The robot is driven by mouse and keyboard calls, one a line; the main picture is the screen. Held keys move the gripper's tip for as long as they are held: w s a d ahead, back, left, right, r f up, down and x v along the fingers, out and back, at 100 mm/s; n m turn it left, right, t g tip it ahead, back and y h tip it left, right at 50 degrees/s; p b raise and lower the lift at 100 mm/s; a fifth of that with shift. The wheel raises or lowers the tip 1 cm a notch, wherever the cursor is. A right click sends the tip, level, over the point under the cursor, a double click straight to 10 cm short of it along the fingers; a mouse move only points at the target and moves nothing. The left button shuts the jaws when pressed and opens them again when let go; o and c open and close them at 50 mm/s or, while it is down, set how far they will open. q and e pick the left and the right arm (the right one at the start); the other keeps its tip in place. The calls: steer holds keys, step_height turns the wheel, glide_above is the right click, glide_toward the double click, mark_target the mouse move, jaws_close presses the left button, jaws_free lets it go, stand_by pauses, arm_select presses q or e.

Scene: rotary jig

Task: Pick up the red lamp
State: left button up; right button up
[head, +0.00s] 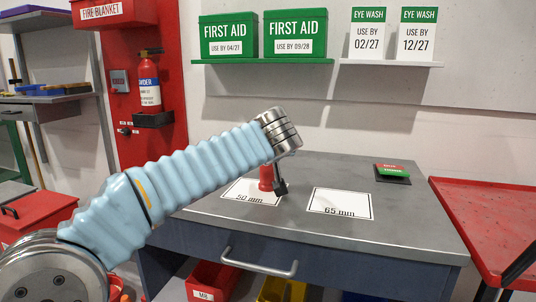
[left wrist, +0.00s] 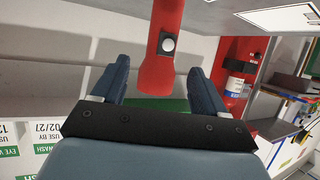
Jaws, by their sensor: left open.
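The red lamp (head: 265,178) stands upright on the white card marked 50 mm (head: 238,192) on the grey bench top, partly hidden behind my left arm's end. My left gripper (head: 280,187) is beside the lamp, with only a dark finger part showing in the head view. My right gripper is not in view.
A white card marked 65 mm (head: 340,203) lies empty to the right. A small red and green block on a dark pad (head: 393,172) is at the back right. A red tray table (head: 490,220) adjoins the bench's right side. A drawer handle (head: 259,264) sticks out in front.

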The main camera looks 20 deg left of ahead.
arm_select(q)
steer(key=p+x, duration=0.1)
steer(key=x, duration=0.5)
steer(key=shift+w+a+f+p, duration=0.15)
steer(key=shift+w+f+p, duration=0.05)
steer(key=shift+f+p, duration=0.2)
steer(key=shift+w+a+f, duration=0.1)
steer(key=shift+w+f, duration=0.15)
steer(key=shift+w, duration=0.2)
steer(key=c, duration=1.1)
